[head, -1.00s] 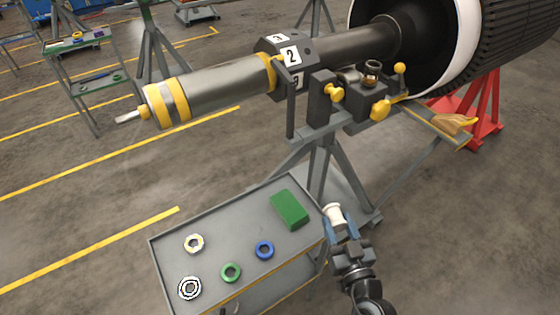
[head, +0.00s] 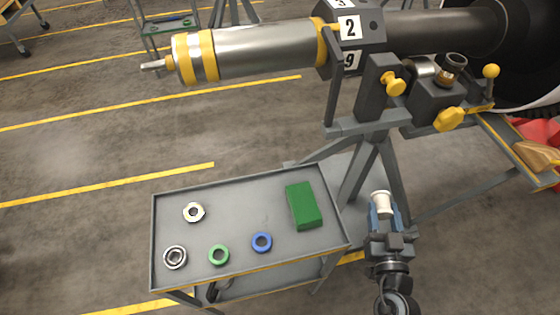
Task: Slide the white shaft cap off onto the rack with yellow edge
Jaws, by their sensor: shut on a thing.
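My gripper (head: 384,211) is at the lower right, shut on a white cap (head: 381,203). The cap is spool-like and shows between the blue fingers. It is apart from the shaft (head: 265,50), a long silver cylinder with yellow bands and a bare thin tip at its left end. A grey tray cart (head: 255,195) with a yellow front edge stands left of my gripper. A grey shelf (head: 500,138) with yellow edges is at the far right, beyond the stand. I cannot tell which of these is the named rack.
The cart's tray holds a green block (head: 304,206), a blue ring (head: 262,242), a green ring (head: 218,255), a silver ring (head: 175,257) and a pale nut (head: 194,212). The shaft stand (head: 372,150) is just beyond my gripper. Open floor lies left of the cart.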

